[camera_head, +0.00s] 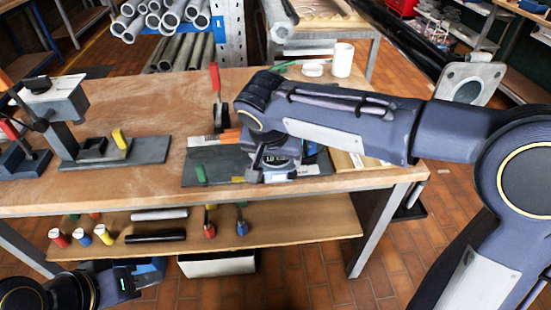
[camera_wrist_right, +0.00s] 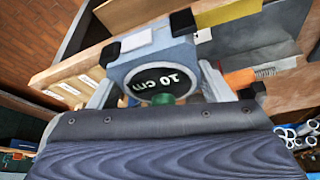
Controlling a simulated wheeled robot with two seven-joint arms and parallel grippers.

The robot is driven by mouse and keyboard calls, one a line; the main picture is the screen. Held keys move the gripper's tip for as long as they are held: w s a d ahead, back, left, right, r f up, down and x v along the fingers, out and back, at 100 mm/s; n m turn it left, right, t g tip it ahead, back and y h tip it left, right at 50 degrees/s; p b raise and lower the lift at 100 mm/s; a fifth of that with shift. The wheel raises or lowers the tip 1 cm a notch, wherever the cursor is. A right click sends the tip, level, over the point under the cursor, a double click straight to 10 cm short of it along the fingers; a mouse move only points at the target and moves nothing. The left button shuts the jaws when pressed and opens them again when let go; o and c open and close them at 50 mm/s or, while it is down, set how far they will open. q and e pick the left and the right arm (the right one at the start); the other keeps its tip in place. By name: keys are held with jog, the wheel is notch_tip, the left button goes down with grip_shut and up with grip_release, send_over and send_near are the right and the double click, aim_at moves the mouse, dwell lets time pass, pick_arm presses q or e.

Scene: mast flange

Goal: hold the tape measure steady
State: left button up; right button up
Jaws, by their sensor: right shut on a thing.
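The tape measure (camera_wrist_right: 163,62), a grey-blue body with a dark round face reading "10 cm", is between the fingers of my right gripper (camera_wrist_right: 160,92) in the right wrist view. The fingers are shut on its sides. In the head view the tape measure (camera_head: 282,167) is partly hidden by my right gripper (camera_head: 272,160), over a dark mat (camera_head: 215,165) on the wooden bench. I cannot tell whether it rests on the mat. My left gripper (camera_head: 135,280) is low at the bottom left, in front of the bench; its fingers are unclear.
A grey press-like tool with a flat base (camera_head: 145,150) stands on the bench's left. A red-handled tool (camera_head: 215,85) stands behind the mat. A white cup (camera_head: 343,60) is at the back right. The lower shelf (camera_head: 290,220) holds colored-capped items and bars.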

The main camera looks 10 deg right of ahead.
jog(key=shift+w+d+f+b, duration=0.25)
jog(key=shift+w+f+b, duration=0.3)
jog(key=shift+w+f, duration=1.3)
jog(key=shift+w+d+f+b, duration=0.2)
jog(key=shift+w+f+b, duration=0.4)
jog(key=shift+w+f, duration=1.25)
jog(key=shift+w+d+f+b, duration=0.25)
jog(key=shift+w+f+b, duration=0.3)
jog(key=shift+w+f, duration=1.3)
jog(key=shift+w+b, duration=0.3)
